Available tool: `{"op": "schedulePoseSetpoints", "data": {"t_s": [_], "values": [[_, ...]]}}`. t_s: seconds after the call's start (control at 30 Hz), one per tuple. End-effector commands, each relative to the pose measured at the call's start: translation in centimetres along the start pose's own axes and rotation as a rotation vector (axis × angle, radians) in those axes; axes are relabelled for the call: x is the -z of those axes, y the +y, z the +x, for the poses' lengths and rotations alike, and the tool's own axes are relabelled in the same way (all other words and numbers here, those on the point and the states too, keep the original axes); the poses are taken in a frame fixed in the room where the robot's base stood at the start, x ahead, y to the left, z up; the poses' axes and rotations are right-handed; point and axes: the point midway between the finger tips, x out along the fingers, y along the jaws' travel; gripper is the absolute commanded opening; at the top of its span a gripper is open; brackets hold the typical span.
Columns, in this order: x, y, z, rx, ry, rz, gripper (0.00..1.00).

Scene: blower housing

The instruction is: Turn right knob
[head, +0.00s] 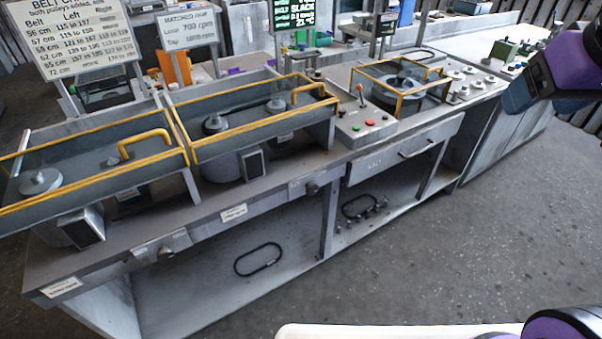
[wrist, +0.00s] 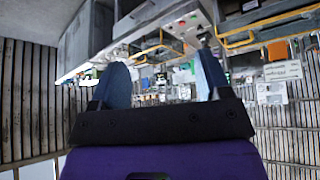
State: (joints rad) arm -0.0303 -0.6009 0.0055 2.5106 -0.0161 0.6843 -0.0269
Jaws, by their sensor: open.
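The right knob (head: 312,188) is a small dark knob on a plate on the bench's front edge, below the right belt housing (head: 250,115). A second knob (head: 166,251) sits further left on the same edge, below the left housing (head: 90,175). My gripper (wrist: 163,82) is open and empty in the wrist view, with its two blue fingers spread apart. In the head view my purple arm is at the upper right, far from both knobs and touching nothing visible. I cannot make out the knobs in the wrist view, where the bench appears inverted and distant.
The bench (head: 110,262) runs diagonally, with a lower shelf holding a black belt (head: 258,259). A control panel with red and green buttons (head: 370,123) and a drawer (head: 405,150) lie right of the right knob. The grey floor (head: 450,250) before the bench is clear.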

Motion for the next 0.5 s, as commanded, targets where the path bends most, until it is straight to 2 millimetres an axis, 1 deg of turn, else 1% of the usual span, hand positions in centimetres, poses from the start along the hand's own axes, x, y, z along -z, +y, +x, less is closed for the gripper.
{"op": "schedulePoseSetpoints", "data": {"t_s": [0.03,0.2,0.27,0.4,0.47,0.5], "values": [[1.3,-0.2,1.5,0.002,0.013,-0.023,0.71],[5.5,-1.1,5.9,0.009,0.094,-0.093,0.71],[6.8,-1.6,7.5,0.014,0.122,-0.119,0.71],[9.4,-2.8,11.4,0.026,0.188,-0.177,0.71],[10.4,-3.4,13.1,0.033,0.218,-0.202,0.71],[11.0,-3.9,14.3,0.038,0.236,-0.217,0.71]]}}
